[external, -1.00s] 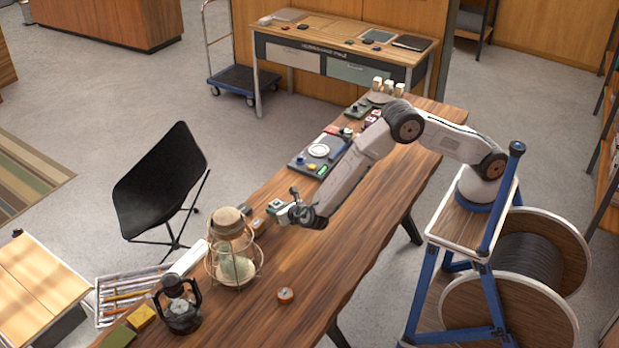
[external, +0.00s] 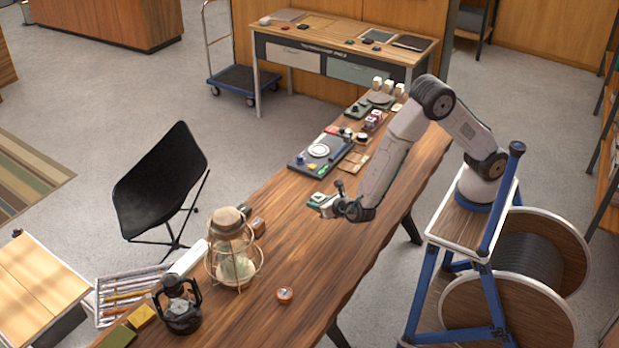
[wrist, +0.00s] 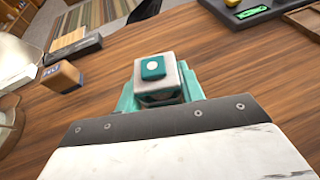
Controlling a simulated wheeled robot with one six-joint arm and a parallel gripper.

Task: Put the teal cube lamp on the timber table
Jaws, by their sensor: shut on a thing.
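The teal cube lamp (wrist: 153,69), a small pale cube with a teal square and white dot on its face, is held in my gripper (wrist: 158,92). In the external view, the lamp (external: 316,199) shows at the end of my gripper (external: 327,205). The gripper is shut on it, over the middle of the long brown timber table (external: 318,260). The gap between lamp and tabletop is hard to judge. The lamp's lower part is hidden by the gripper in the wrist view.
A caged lantern (external: 232,250), a black lantern (external: 179,305) and a round compass-like item (external: 285,295) stand on the near part. A dark tray (external: 322,151) with small items lies farther back. A small box (wrist: 62,77) is left in the wrist view. Bare wood lies between.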

